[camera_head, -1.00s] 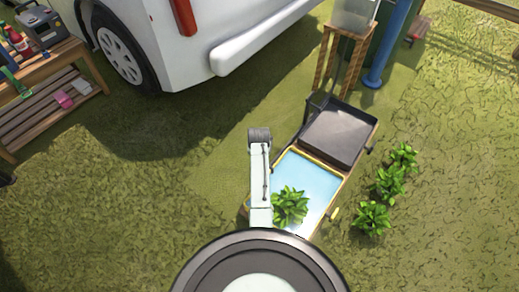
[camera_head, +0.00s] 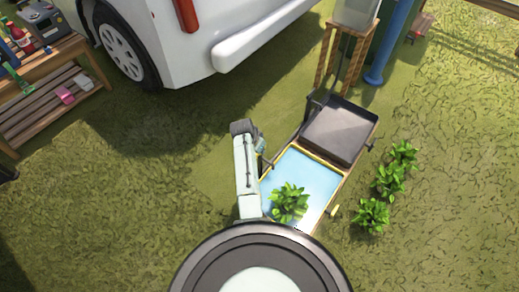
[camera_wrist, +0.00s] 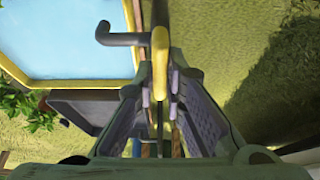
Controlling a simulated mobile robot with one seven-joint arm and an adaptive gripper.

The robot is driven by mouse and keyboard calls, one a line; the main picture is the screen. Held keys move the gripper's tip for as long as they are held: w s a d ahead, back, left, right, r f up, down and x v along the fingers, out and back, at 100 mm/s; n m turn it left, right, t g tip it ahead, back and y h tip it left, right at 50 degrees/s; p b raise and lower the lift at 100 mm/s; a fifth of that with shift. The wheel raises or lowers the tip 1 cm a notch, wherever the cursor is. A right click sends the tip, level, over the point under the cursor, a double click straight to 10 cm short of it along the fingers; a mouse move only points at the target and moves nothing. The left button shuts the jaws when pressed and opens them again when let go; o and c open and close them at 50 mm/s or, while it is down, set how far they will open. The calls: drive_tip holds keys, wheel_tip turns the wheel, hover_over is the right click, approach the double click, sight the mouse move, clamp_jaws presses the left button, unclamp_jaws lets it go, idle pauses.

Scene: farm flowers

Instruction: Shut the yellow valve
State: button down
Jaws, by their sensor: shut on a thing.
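The yellow valve (camera_wrist: 159,62) shows in the wrist view as an upright yellow handle beside a grey bent pipe (camera_wrist: 122,39). My gripper (camera_wrist: 160,85) is shut on the handle, with one finger on each side of it. In the head view my gripper (camera_head: 261,147) is small and sits by the left edge of the blue-bottomed tray (camera_head: 270,180). The valve in its grip cannot be made out there.
A leafy plant (camera_head: 289,201) stands in the tray, and a dark bin (camera_head: 340,132) adjoins its far end. Several green plants (camera_head: 371,214) grow to the right. A white vehicle (camera_head: 230,30) and a wooden bench (camera_head: 45,100) stand further back. Grass left of my arm is clear.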

idle(0.4)
drive_tip(key=c, duration=1.7)
unclamp_jaws()
drive_tip(key=shift+o, duration=0.2)
drive_tip(key=shift+r, duration=0.1)
drive_tip(key=v, duration=1.2)
